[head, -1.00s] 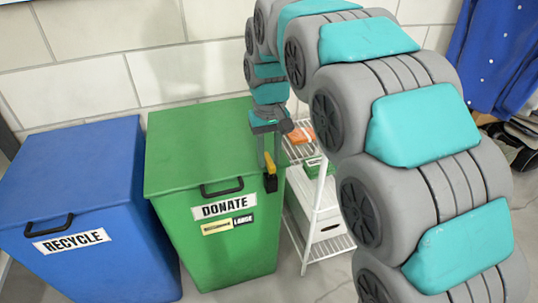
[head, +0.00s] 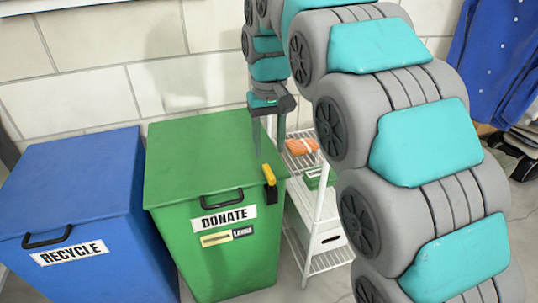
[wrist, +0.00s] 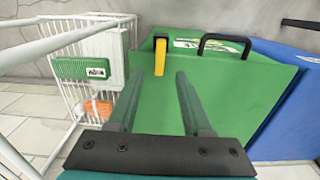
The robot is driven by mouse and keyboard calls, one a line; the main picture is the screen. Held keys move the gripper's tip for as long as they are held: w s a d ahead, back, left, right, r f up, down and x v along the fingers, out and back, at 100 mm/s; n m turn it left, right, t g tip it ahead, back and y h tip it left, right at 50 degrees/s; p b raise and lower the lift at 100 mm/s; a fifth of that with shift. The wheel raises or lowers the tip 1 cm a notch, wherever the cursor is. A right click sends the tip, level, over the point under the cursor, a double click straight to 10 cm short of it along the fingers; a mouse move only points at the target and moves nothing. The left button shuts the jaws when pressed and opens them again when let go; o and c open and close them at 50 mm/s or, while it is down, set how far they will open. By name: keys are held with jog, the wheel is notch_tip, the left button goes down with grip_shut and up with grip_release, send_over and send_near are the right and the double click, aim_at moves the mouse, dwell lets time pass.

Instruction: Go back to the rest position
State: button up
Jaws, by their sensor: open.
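My gripper (head: 269,152) is open and empty above the right part of the green DONATE bin's lid (head: 190,150). In the wrist view, its two dark green fingers (wrist: 158,72) stand apart with nothing between them. A yellow and black item (head: 269,176) sits at the lid's front right edge, just below the fingers in the head view and apart from them. Its yellow part (wrist: 160,56) also shows beyond the fingertips in the wrist view. My arm arches along the right side of the head view.
A blue RECYCLE bin (head: 70,200) stands left of the green bin. A white wire shelf (head: 318,225) at the right holds an orange item (head: 300,147), a green box (head: 316,178) and a white box (head: 328,241). Blue clothing (head: 497,60) hangs far right. The wall is behind.

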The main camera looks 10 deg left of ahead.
jog(key=shift+r, duration=0.45)
jog(key=shift+d, duration=0.1)
jog(key=s+d+f+m, duration=0.2)
jog(key=s+d, duration=0.3)
jog(key=d, duration=0.4)
jog(key=s+d+f+m, duration=0.1)
jog(key=s+d+f, duration=0.1)
jog(key=s+d, duration=0.5)
jog(key=s+d+f+m+g, duration=0.1)
jog(key=s+d+f, duration=0.4)
jog(key=s, duration=0.4)
jog(key=s+d+f+m, duration=0.2)
jog(key=s+d+f, duration=0.2)
jog(key=s+d, duration=0.2)
jog(key=s, duration=0.2)
jog(key=shift+s+d+f+g, duration=0.4)
